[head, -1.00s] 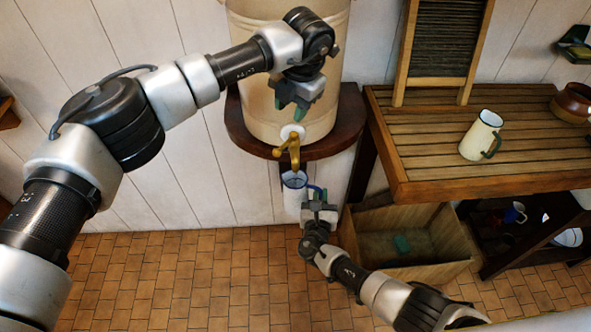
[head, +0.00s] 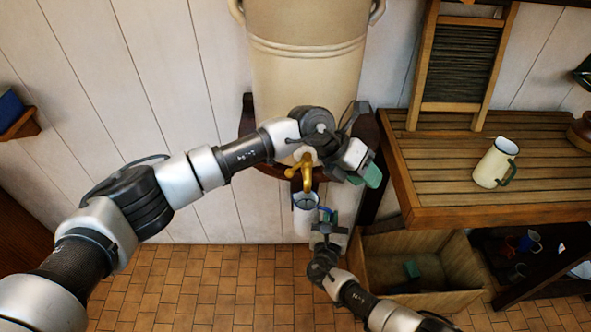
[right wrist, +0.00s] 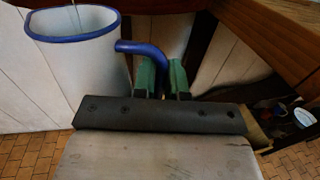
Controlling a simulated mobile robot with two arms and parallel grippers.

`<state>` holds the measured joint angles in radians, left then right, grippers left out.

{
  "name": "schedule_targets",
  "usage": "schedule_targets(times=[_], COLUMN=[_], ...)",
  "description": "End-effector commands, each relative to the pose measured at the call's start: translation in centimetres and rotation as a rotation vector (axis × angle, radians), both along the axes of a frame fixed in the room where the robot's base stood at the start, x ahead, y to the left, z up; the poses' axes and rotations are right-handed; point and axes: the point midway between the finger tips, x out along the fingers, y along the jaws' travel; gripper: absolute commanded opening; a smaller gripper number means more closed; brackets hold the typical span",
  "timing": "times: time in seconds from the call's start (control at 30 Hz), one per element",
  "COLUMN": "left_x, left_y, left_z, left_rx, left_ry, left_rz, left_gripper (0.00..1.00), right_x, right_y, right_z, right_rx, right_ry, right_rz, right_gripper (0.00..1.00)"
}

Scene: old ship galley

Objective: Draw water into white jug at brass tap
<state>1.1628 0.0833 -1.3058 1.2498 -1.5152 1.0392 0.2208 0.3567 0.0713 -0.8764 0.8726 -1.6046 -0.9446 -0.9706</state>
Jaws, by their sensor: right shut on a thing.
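The white jug (head: 303,222) with a blue rim hangs upright just under the brass tap (head: 306,171) on the big cream urn (head: 310,80). My right gripper (head: 328,217) is shut on the jug's blue handle from the right. In the right wrist view the jug (right wrist: 80,75) stands left of the green fingers (right wrist: 163,78), with the blue handle between them.
A slatted wooden bench (head: 450,200) on the right bears a cream mug with a green handle (head: 495,165) and a washboard (head: 462,60). A wooden crate (head: 440,305) stands below, beside a dark low shelf with cups. The tiled floor at lower left is clear.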

Motion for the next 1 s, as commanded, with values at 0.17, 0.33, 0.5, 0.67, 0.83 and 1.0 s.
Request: schedule_targets(times=[0.17,0.33,0.5,0.67,0.83,1.0], left_x=[-2.4,-2.5,-1.4,-0.1,0.2,-0.6], left_y=[-2.0,-1.5,1.4,5.7,11.0,15.2], left_z=[1.5,3.6,4.4,3.4,0.4,-2.9], left_rx=[-0.392,-0.709,-0.954,-1.106,-1.165,-1.140], left_ry=[0.137,0.261,0.381,0.492,0.595,0.667], left_rz=[0.126,0.333,0.614,0.929,1.286,1.570], left_gripper=[0.38,0.38,0.38,0.38,0.38,0.38], right_x=[0.1,0.1,0.1,0.1,0.1,0.1], right_y=[0.0,0.0,0.0,0.0,0.0,0.0], right_z=[0.1,0.1,0.1,0.1,0.1,0.1], right_rx=[0.002,0.002,0.002,0.002,0.002,0.002], right_ry=[-0.002,-0.002,-0.002,-0.002,-0.002,-0.002], right_rz=[0.000,0.000,0.000,0.000,0.000,0.000], right_gripper=[0.00,0.00,0.00,0.00,0.00,0.00])
